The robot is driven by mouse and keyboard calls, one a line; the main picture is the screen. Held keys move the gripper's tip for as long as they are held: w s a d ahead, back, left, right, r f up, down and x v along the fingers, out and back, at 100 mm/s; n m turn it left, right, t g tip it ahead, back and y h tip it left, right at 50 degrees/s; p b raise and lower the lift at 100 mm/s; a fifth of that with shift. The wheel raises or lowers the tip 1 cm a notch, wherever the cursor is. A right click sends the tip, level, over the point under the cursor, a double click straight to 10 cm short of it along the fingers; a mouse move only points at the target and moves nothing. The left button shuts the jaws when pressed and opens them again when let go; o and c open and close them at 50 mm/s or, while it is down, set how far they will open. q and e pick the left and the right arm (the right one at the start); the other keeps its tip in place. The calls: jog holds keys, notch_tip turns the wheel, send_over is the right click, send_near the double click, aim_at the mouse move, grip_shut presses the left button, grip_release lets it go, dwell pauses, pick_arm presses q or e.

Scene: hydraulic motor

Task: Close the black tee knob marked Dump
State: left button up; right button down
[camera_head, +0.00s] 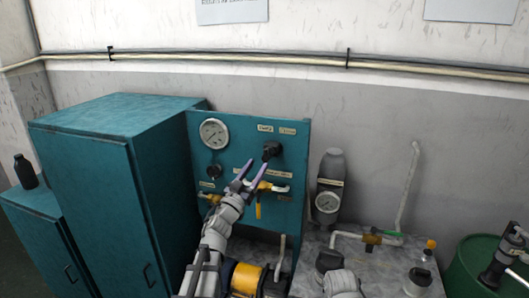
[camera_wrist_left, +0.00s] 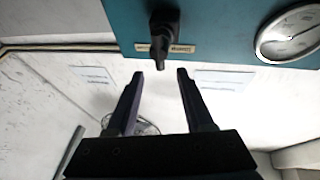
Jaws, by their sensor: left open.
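A black tee knob (camera_head: 271,150) sticks out from the upper right of the teal panel (camera_head: 232,128). It also shows at the top of the left wrist view (camera_wrist_left: 163,35), beside a small label too blurred to read. My left gripper (camera_head: 258,164) is in front of the panel, just below and left of this knob. In the left wrist view its two dark fingers (camera_wrist_left: 160,74) are apart with nothing between them. The knob lies just beyond the fingertips, roughly in line with the gap, and appears apart from them.
A round gauge (camera_head: 214,133) and a smaller black knob (camera_head: 214,171) are on the panel's left. A yellow-handled valve (camera_head: 268,187) is below the gripper. A teal cabinet (camera_head: 120,150) stands left. A grey cylinder with a gauge (camera_head: 329,180) and pipes stand right.

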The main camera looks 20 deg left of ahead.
aim_at(264, 155)
pick_arm(q)
jog(key=p+x, duration=0.2)
jog(key=x, duration=0.5)
jog(key=shift+w, duration=0.1)
grip_shut()
dwell(0.3)
